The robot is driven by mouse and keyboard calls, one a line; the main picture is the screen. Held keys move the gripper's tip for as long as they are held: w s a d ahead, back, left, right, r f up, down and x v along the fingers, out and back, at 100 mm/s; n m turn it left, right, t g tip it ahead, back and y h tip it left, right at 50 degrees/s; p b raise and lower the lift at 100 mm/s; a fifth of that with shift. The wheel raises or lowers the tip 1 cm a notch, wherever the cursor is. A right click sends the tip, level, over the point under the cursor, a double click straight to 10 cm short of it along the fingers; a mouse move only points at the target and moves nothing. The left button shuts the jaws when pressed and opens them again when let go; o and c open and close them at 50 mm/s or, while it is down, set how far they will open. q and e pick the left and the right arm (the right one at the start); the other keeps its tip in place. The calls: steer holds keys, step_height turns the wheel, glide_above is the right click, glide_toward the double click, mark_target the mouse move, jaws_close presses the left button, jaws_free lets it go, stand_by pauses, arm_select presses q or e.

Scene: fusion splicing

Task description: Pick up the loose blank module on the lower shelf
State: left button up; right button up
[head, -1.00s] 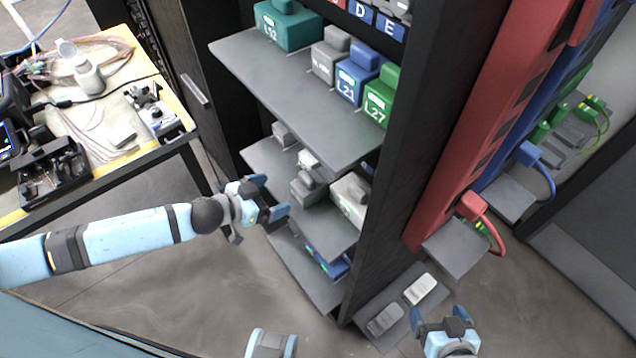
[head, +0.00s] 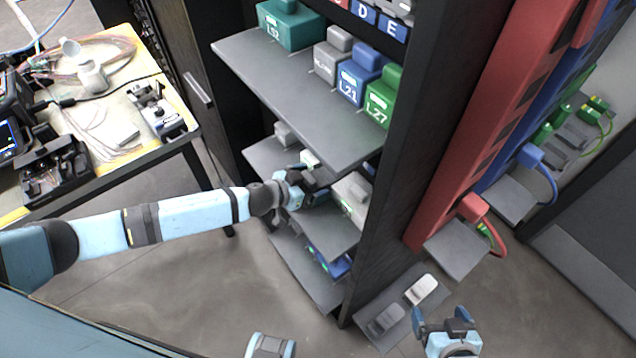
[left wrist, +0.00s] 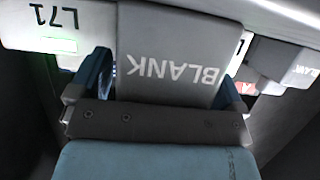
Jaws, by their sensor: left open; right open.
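The grey blank module (left wrist: 175,60), marked "BLANK" and upside down in the left wrist view, sits on the lower shelf (head: 332,238). In the head view my left gripper and its shadowed surroundings mostly hide it. My left gripper (head: 312,186) is at the lower shelf, below the upper shelf board. In the left wrist view my left gripper (left wrist: 168,85) is open, with one finger on each side of the blank module. I cannot tell whether the fingers touch it. My right gripper (head: 446,318) is open and empty at the bottom right, near a low grey platform.
A white module (head: 350,198), marked L71 in the left wrist view (left wrist: 45,35), stands beside the blank. Another grey module (head: 287,134) is further back. The upper shelf (head: 290,90) overhangs with several coloured modules. A dark cabinet post (head: 405,150) borders the right side.

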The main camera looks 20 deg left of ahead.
arm_select(q)
steer(key=c, duration=1)
